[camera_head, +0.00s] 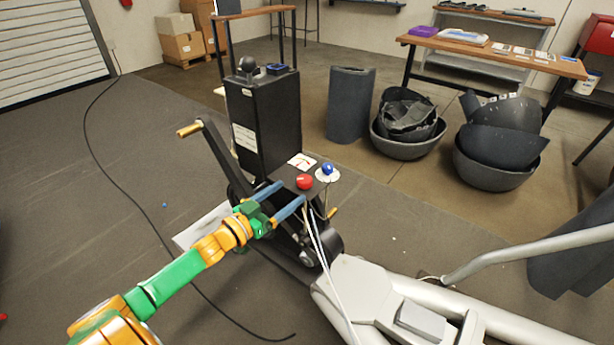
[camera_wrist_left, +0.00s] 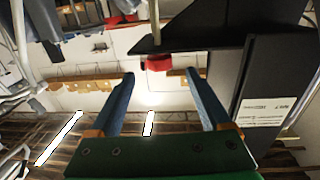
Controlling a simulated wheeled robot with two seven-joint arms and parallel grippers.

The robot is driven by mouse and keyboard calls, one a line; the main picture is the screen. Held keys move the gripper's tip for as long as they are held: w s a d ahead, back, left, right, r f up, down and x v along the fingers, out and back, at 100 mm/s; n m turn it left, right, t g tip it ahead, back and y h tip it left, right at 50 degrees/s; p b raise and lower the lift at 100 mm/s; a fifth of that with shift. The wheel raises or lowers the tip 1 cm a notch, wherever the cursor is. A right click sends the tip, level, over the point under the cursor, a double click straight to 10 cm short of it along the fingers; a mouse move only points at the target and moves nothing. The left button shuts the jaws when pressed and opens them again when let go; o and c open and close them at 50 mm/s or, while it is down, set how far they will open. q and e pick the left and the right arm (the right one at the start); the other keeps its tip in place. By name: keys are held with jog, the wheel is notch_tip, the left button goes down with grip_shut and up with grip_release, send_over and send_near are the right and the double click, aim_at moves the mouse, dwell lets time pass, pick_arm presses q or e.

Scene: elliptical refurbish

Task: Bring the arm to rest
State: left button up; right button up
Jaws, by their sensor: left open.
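My left arm (camera_head: 170,280), green and orange, reaches in from the lower left. My left gripper (camera_head: 293,192) has two blue fingers spread apart with nothing seen between them. Its tips are just left of a red knob (camera_head: 305,182) on the small dark plate of a black elliptical machine (camera_head: 265,125). In the left wrist view, the open fingers (camera_wrist_left: 159,76) point toward the red knob (camera_wrist_left: 158,64), which shows just past the tips. Whether they touch cannot be told. My right gripper is not in view.
A blue ball-shaped knob (camera_head: 327,169) stands beside the red knob. A pale grey machine frame (camera_head: 370,290) lies at the lower right. Dark bins (camera_head: 405,145) and a wooden table (camera_head: 490,50) are behind. A black cable (camera_head: 130,210) crosses open floor at left.

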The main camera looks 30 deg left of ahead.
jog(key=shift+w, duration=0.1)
pick_arm(q)
jog(key=s+a+f+n+g+y, duration=0.2)
jog(key=s+f+g+y, duration=0.15)
jog(key=f, duration=1.05)
jog(key=s+d+f+g, duration=0.3)
jog(key=s+f+g, duration=0.1)
jog(key=s+f, duration=0.55)
jog(key=s+d+f+g, duration=0.4)
jog(key=s+f, duration=0.4)
jog(key=f, duration=0.3)
jog(key=s+d+f+m+g+p, duration=0.1)
jog(key=s+d+f+g, duration=0.15)
jog(key=s+d, duration=0.4)
jog(key=s+d+f+m+g, duration=0.2)
jog(key=s+d+g, duration=0.1)
jog(key=s, duration=0.7)
notch_tip(320, 180, up, 20)
jog(key=p, duration=2)
jog(key=shift+s+d+r+h+p, duration=0.15)
jog(key=shift+s+d+h+p, duration=0.1)
jog(key=shift+h+p, duration=0.15)
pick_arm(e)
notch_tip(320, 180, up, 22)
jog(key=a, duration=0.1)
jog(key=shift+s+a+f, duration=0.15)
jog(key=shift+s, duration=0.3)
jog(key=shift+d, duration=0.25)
